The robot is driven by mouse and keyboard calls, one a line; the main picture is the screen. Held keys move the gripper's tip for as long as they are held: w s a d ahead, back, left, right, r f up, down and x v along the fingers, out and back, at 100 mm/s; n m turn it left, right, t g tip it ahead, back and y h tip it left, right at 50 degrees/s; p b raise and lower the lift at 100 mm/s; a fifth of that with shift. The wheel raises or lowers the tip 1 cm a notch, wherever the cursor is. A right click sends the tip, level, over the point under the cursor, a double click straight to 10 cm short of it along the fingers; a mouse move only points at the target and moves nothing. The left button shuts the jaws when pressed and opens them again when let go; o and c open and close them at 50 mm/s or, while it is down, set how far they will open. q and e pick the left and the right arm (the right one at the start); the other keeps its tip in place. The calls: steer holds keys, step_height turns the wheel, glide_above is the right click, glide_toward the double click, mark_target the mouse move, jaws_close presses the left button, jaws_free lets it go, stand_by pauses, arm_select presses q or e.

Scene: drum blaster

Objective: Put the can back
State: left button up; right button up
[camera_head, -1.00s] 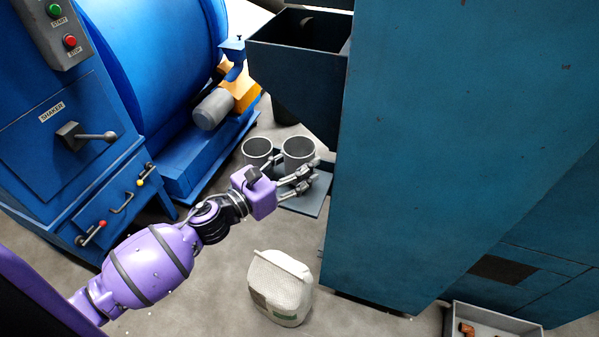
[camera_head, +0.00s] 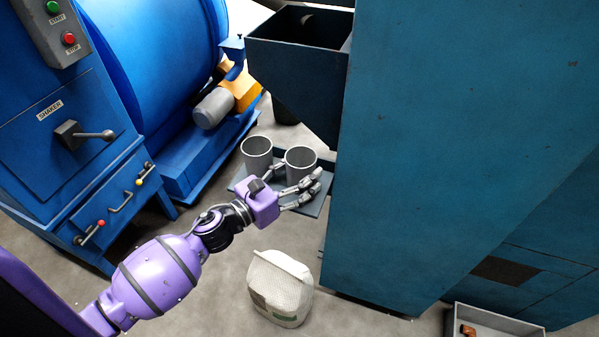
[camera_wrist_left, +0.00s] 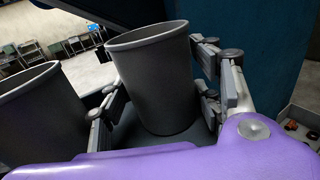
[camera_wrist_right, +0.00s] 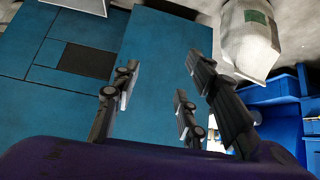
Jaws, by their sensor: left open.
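Two grey open-topped cans stand upright side by side on a dark flat tray (camera_head: 313,207) under the blue hopper: a left can (camera_head: 257,153) and a right can (camera_head: 300,160). In the left wrist view the right can (camera_wrist_left: 155,75) stands between my open fingers, and the left can (camera_wrist_left: 42,115) is outside them to the left. My left gripper (camera_head: 297,183) is open at the near side of the right can; I cannot tell whether a finger touches it. My right gripper (camera_wrist_right: 155,95) is open and empty in its wrist view and does not show in the head view.
The blue hopper (camera_head: 297,75) overhangs the cans. A tall teal cabinet (camera_head: 440,150) stands close on the right, and a blue drum machine (camera_head: 150,60) on the left. A grey bin (camera_head: 495,320) is at lower right.

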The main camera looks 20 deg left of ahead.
mark_target(290, 181)
arm_select(q)
steer(key=shift+r, duration=0.35)
steer(key=v, duration=0.2)
steer(key=f+b+v, duration=0.1)
steer(key=v, duration=0.1)
steer(key=shift+s+a, duration=0.2)
steer(key=shift+s, duration=0.1)
steer(key=b+v, duration=0.1)
steer(key=v, duration=0.6)
steer(key=shift+s+r+b, duration=0.2)
steer(key=shift+r+b, duration=0.1)
steer(key=shift+r, duration=0.1)
arm_select(e)
steer(key=shift+s+f, duration=0.2)
steer(key=shift+f, duration=0.5)
steer(key=shift+s+f, duration=0.2)
steer(key=shift+f, duration=0.45)
